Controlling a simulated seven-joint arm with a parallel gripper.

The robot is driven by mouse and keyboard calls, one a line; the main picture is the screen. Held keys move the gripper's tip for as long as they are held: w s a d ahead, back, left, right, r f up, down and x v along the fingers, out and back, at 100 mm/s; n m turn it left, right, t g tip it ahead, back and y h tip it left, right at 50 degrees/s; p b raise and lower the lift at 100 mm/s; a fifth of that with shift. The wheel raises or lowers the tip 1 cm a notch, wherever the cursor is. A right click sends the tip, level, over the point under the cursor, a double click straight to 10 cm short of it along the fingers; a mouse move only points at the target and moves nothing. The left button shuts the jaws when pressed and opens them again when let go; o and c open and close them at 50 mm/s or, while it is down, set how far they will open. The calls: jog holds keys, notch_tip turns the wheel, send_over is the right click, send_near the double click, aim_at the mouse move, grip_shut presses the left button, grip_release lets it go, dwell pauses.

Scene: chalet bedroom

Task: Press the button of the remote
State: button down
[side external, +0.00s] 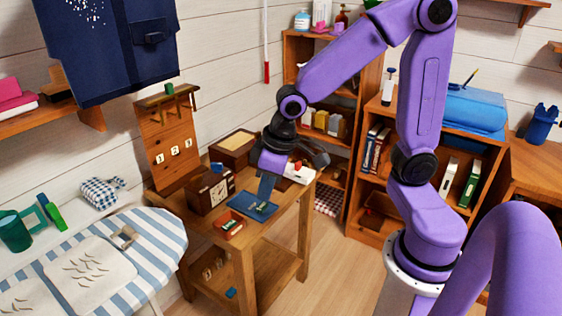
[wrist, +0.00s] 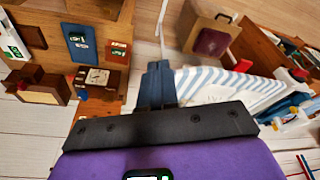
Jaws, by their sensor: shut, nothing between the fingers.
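My gripper (side external: 265,196) is shut and empty, its dark blue fingers pointing down over the wooden table. The shut fingers also show in the wrist view (wrist: 158,68). A small dark item with light and green marks (side external: 262,208) lies on a blue mat (side external: 243,203); it may be the remote, but its button is too small to make out. The item also shows in the wrist view (wrist: 79,41), left of my fingertips. Whether my fingertips are above or touching the mat is unclear in the side view; in the wrist view they look apart from it.
A red tray (side external: 228,229) lies beside the mat. A clock box (side external: 212,189) and a wooden box (side external: 234,149) stand behind. A white item with a red part (side external: 300,173) sits at the table's right. A striped ironing board (side external: 160,240) stands at left.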

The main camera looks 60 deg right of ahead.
jog(key=w+d+f+m+t+h, duration=0.1)
jog(key=w+d+f+m+t, duration=0.3)
jog(key=w+d, duration=0.6)
jog(key=w+d+f+m, duration=0.2)
jog(key=w+d+m, duration=0.45)
jog(key=w, duration=0.55)
jog(key=w+d+f+m+t+h, duration=0.1)
jog(key=d+f+m+h, duration=0.1)
jog(key=d, duration=1.2)
jog(key=w+d+f+m+t+h, duration=0.1)
jog(key=d+f+m, duration=0.4)
jog(key=d, duration=0.8)
jog(key=shift+w+d+m+h, duration=0.35)
jog(key=shift+w+m+h, duration=0.15)
jog(key=shift+w+m, duration=0.15)
jog(key=shift+f, duration=0.2)
jog(key=shift+f, duration=4.25)
jog(key=shift+f, duration=0.1)
jog(key=shift+f, duration=0.35)
